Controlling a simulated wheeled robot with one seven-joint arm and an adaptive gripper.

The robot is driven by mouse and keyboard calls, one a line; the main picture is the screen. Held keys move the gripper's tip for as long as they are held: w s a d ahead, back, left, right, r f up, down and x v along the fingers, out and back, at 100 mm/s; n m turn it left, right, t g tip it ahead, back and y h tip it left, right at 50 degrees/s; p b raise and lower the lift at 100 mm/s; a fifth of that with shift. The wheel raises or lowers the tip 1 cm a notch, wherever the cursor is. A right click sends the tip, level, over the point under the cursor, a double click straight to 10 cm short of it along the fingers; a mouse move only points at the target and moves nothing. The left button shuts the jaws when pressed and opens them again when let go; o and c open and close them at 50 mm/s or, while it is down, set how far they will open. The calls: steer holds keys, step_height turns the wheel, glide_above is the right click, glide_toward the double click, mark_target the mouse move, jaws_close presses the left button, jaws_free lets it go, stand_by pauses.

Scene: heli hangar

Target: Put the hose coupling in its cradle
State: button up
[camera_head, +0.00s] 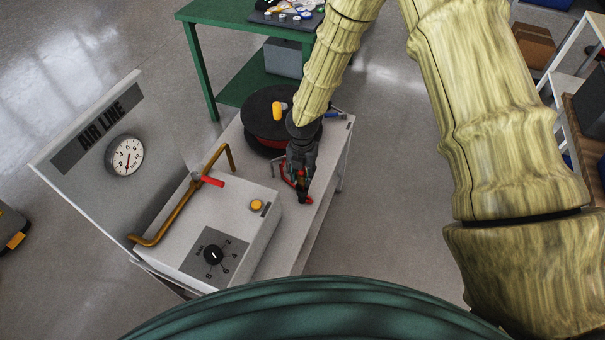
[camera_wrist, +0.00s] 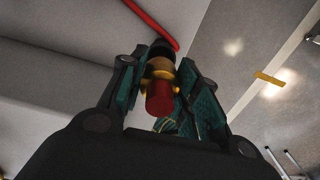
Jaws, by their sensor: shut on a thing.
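The hose coupling (camera_wrist: 160,92) shows in the wrist view as a red cylinder with a brass collar and a black end. My gripper (camera_wrist: 162,72) is shut on it, with one green-padded finger on each side. In the head view my gripper (camera_head: 303,190) points down over the right part of the white cart top (camera_head: 310,235), in front of the black reel. Red bits show at its fingertips, but the coupling's outline is too small to make out. I cannot tell its height above the top. I cannot make out the cradle in either view.
A black reel (camera_head: 262,105) stands behind my gripper. A white box (camera_head: 235,225) with a dial and yellow button is to the left, beside a brass pipe (camera_head: 165,228) with a red lever. The gauge panel (camera_head: 75,145) rises farther left. A green table (camera_head: 235,35) is behind.

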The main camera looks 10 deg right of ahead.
steer(key=shift+f+b, duration=0.7)
steer(key=shift+f, duration=1.15)
steer(key=o, duration=1.7)
steer(key=shift+c, duration=0.2)
steer(key=shift+r, duration=0.15)
steer(key=shift+r+p, duration=4.35)
steer(key=shift+r, duration=1.05)
